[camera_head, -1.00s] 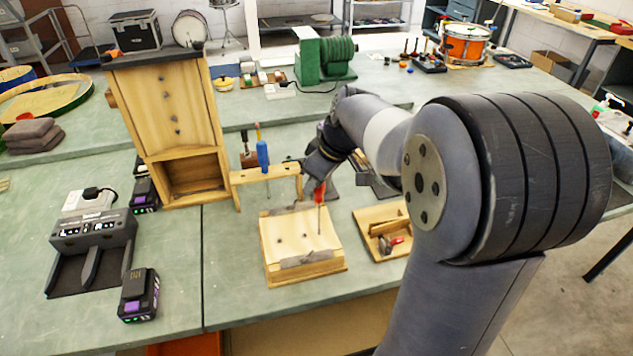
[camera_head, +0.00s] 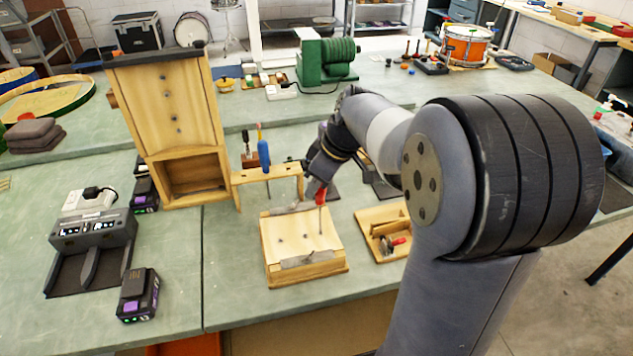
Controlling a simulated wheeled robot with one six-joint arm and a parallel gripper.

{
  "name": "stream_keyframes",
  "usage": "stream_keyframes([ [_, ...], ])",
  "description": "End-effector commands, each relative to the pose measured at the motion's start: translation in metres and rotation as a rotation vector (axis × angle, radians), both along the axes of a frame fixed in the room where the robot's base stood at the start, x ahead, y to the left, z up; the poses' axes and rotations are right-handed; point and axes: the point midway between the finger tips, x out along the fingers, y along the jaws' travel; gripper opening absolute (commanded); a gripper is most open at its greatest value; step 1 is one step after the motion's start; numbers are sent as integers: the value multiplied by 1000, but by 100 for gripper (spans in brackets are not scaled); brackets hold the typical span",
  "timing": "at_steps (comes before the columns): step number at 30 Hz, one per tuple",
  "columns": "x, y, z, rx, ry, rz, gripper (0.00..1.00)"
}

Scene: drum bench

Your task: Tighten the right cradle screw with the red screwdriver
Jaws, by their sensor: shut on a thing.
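My gripper (camera_head: 317,182) is shut on the red screwdriver (camera_head: 320,196). The screwdriver is roughly upright, with its shaft pointing down over the far right part of the wooden cradle (camera_head: 282,244). The cradle is a pale block with grey strips along its far and near edges. Small dark spots show on its top, but I cannot tell which is the right screw. I cannot tell whether the screwdriver tip touches the cradle. My gripper's fingers are small and partly hidden by its own body.
A wooden rack (camera_head: 268,176) holding a blue-handled tool (camera_head: 263,153) stands just behind the cradle. A wooden tray (camera_head: 381,228) with small parts lies to its right. A tall wooden cabinet (camera_head: 172,105) stands at back left. A charger (camera_head: 92,232) and battery (camera_head: 138,296) lie left. Bench before the cradle is clear.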

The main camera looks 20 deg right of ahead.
Motion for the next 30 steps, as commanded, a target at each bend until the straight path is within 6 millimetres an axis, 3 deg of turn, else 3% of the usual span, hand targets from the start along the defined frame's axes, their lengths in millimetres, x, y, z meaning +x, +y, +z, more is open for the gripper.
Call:
stream_keyframes([
  [5, 0, 0, -1, -1, 2, -63, 0],
  [16, 2, -2, -1, -1, 5, -393, 0],
  [30, 2, -3, -2, -1, 7, -455, 0],
])
